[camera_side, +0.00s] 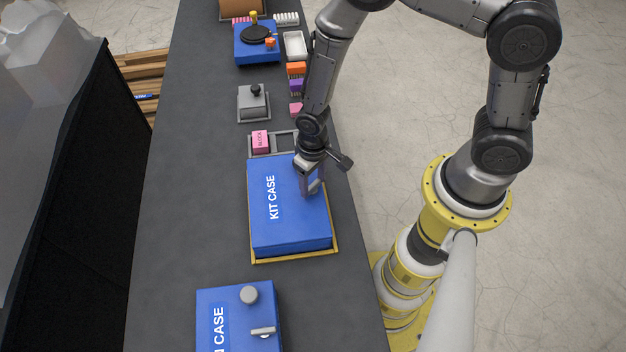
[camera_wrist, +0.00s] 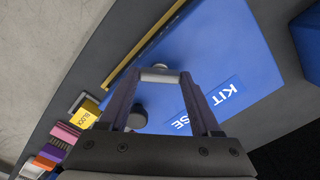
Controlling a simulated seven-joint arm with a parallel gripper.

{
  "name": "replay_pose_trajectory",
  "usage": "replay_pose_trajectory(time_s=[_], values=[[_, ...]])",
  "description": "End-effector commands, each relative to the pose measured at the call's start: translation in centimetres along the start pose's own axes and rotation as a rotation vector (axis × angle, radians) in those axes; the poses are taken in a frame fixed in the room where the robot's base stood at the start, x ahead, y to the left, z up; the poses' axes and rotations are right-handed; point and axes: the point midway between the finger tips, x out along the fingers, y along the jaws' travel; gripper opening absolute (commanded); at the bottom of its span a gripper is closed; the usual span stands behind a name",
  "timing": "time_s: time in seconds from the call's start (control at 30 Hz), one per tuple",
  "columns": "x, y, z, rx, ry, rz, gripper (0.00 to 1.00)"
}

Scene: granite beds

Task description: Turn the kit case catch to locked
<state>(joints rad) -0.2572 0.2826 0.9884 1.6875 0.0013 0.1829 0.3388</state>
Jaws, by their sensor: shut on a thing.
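The kit case (camera_side: 288,225) is a blue box with a white "KIT CASE" label, lying closed on the dark bench in the side view. Its blue lid also fills much of the wrist view (camera_wrist: 225,65). My gripper (camera_side: 314,190) is over the right part of the lid, pointing down. In the wrist view, my gripper (camera_wrist: 160,76) is shut on the catch (camera_wrist: 160,74), a light grey bar spanning between the fingertips. A dark grey round knob (camera_wrist: 138,118) shows on the lid behind it. My gripper hides the catch in the side view, and I cannot read its lock marking.
A second blue case (camera_side: 235,310) with a knob and catch lies at the near end. Beyond the kit case are a tray with a pink block (camera_side: 260,141), a grey box (camera_side: 253,102) and a blue case (camera_side: 257,50). The bench's left side is clear.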

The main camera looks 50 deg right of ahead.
Motion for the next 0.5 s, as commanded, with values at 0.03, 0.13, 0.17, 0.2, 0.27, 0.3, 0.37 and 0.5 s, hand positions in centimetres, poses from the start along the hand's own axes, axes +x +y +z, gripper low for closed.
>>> replay_pose_trajectory(time_s=[0.03, 0.13, 0.17, 0.2, 0.27, 0.3, 0.37, 0.5], values=[[-0.03, -0.01, -0.05, 0.043, 0.001, 0.0, 0.09], [-0.03, -0.01, -0.05, 0.138, 0.001, -0.001, 0.09], [-0.03, -0.01, -0.06, 0.167, 0.001, -0.001, 0.09], [-0.03, -0.01, -0.06, 0.205, 0.001, -0.001, 0.09], [-0.03, -0.01, -0.06, 0.261, 0.001, -0.001, 0.09], [-0.03, -0.01, -0.06, 0.297, 0.001, -0.001, 0.09], [-0.03, -0.01, -0.06, 0.351, 0.001, -0.001, 0.09], [-0.03, 0.0, -0.05, 0.466, 0.001, -0.001, 0.09]])
